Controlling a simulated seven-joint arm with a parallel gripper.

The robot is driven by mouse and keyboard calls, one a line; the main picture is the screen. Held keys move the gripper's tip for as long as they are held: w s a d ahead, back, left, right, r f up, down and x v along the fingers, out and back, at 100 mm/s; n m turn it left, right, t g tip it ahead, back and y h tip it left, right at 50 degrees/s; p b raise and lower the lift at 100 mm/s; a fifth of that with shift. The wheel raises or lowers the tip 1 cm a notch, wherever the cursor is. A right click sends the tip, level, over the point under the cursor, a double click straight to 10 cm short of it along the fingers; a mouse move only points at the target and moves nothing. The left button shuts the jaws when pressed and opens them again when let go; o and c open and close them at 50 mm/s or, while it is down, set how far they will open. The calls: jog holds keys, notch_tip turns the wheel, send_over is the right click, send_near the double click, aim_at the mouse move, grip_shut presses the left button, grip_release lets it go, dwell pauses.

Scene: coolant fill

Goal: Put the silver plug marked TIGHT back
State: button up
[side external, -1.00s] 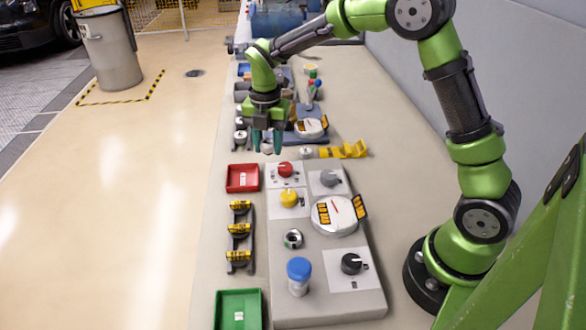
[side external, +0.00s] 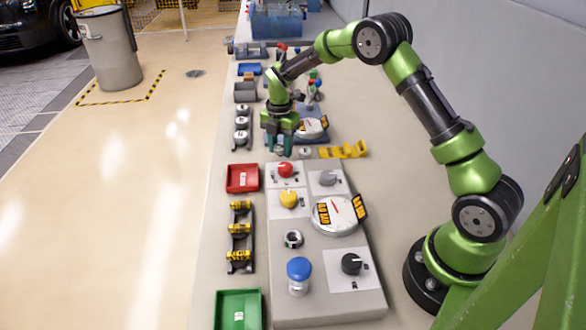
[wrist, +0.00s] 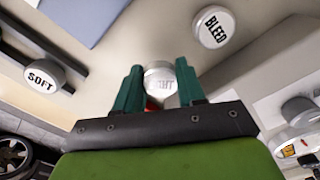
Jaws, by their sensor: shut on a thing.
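My gripper (side external: 281,151) is low over the bench behind the grey panel. In the wrist view its two green fingers (wrist: 159,66) are shut on a round silver plug (wrist: 161,86). The plug's lettering is turned and partly hidden, so I cannot read the whole word. A silver plug marked BLEED (wrist: 213,28) stands apart, ahead and to the right in the wrist view. One marked SOFT (wrist: 44,76) sits in a dark rack at left. No plug clearly reads TIGHT. An open silver ring with a dark hole (side external: 292,239) is in the grey panel.
The panel (side external: 325,305) carries red (side external: 285,170) and yellow (side external: 288,198) knobs, a round gauge (side external: 337,216) and a blue-capped bottle (side external: 299,269). A red tray (side external: 242,165), a rack with yellow-banded pieces (side external: 238,230) and a green tray (side external: 221,314) line the left.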

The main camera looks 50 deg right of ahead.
jog(key=shift+f, duration=0.85)
jog(key=shift+f, duration=0.1)
jog(key=o, duration=0.9)
